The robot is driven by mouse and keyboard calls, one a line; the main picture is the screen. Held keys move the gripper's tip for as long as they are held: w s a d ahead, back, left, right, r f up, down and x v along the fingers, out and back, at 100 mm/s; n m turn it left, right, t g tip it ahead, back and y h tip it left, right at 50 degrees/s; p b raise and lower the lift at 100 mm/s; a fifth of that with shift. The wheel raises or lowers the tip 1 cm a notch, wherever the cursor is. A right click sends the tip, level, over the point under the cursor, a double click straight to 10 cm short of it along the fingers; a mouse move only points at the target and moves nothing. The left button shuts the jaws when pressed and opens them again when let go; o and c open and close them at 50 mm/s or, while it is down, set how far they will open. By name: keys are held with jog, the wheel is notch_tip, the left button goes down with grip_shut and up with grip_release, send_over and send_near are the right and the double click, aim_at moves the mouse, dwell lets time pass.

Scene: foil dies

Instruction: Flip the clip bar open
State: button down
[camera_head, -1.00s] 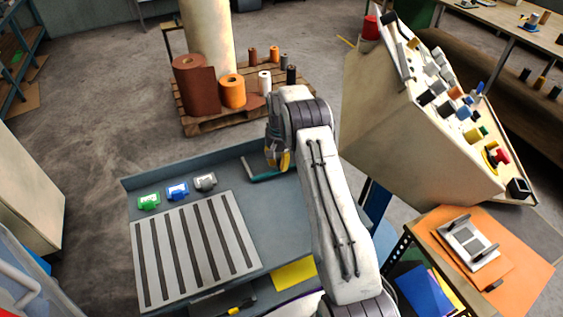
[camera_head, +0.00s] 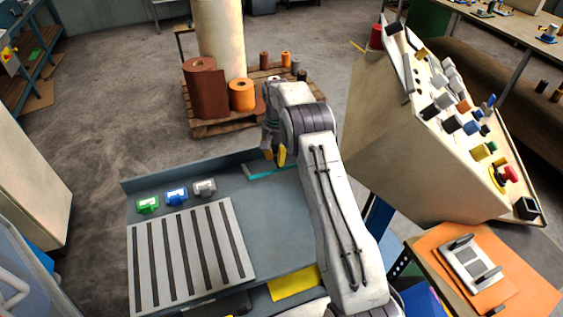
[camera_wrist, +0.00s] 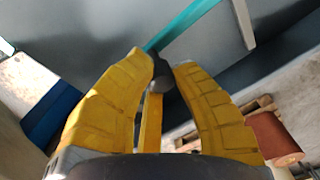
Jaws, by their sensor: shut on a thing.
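The clip bar (camera_head: 270,172) is a thin teal strip low along the back right of the grey bench. In the wrist view it is a teal bar (camera_wrist: 188,22) running up and right from my fingertips. A small dark knob (camera_wrist: 160,76) sits at its near end, between the tips. My gripper (camera_head: 279,156) is at the bench's back edge, over the bar. In the wrist view its yellow fingers (camera_wrist: 162,63) are closed around the knob. The arm and fingers hide part of the bar in the head view.
A pallet (camera_head: 215,126) with rolls stands behind. A sloped control panel (camera_head: 400,145) rises close at right.

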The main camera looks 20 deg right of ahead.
jog(key=shift+w+a+r+p, duration=0.1)
jog(key=shift+w+r+p, duration=0.85)
jog(key=shift+w, duration=0.2)
jog(key=shift+w+p, duration=0.15)
jog(key=shift+p, duration=0.15)
jog(key=shift+f, duration=0.2)
dwell(0.5)
jog(key=c, duration=1.4)
grip_release()
jog(key=o, duration=0.4)
jog(key=shift+w+f, duration=0.1)
jog(key=shift+w, duration=0.05)
jog(key=shift+c, duration=0.2)
jog(key=shift+a, duration=0.1)
